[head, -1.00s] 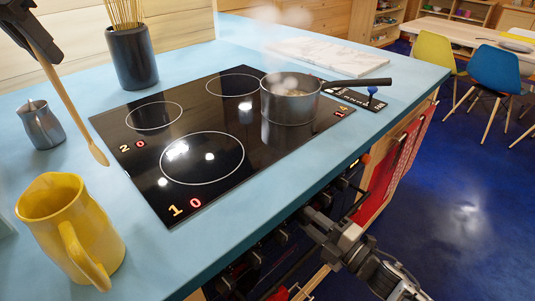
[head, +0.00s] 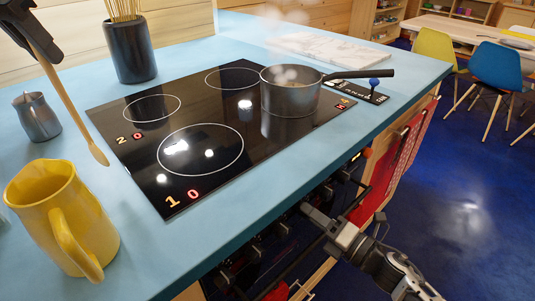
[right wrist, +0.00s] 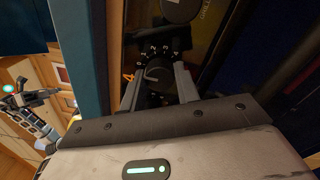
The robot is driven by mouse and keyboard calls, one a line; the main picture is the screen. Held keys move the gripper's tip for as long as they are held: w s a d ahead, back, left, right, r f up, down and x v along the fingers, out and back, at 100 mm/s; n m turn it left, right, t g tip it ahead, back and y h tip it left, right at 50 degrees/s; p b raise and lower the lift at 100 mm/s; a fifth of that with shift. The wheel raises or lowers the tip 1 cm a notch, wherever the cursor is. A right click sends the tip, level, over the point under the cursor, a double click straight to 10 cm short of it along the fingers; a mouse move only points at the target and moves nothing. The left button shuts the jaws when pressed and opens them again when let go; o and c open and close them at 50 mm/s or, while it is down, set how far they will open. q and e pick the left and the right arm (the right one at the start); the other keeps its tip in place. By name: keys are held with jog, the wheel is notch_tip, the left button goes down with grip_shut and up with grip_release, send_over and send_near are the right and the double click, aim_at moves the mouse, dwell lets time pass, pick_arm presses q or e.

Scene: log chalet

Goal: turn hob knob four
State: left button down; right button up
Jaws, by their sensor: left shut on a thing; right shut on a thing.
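My right gripper (head: 306,210) is at the front of the counter, below its edge, among dark knobs that are partly hidden. In the right wrist view its two fingers (right wrist: 158,84) close on the sides of a round dark knob (right wrist: 158,74), with a numbered dial around it. The black glass hob (head: 205,115) shows lit red and orange digits. My left gripper (head: 30,42), at the top left, is shut on a wooden spoon (head: 72,107) hanging over the counter.
A yellow jug (head: 38,205) and a small metal jug (head: 37,117) stand at the left. A dark utensil pot (head: 131,52) stands behind the hob. Red cloth (head: 410,140) hangs along the front, right of my right gripper. Blue floor (head: 470,200) is clear there.

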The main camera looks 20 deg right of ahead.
dwell(0.4)
jog(key=o, duration=1)
jog(key=shift+c, duration=0.2)
jog(key=shift+s, duration=0.1)
jog(key=b+v, duration=0.1)
jog(key=v, duration=1.1)
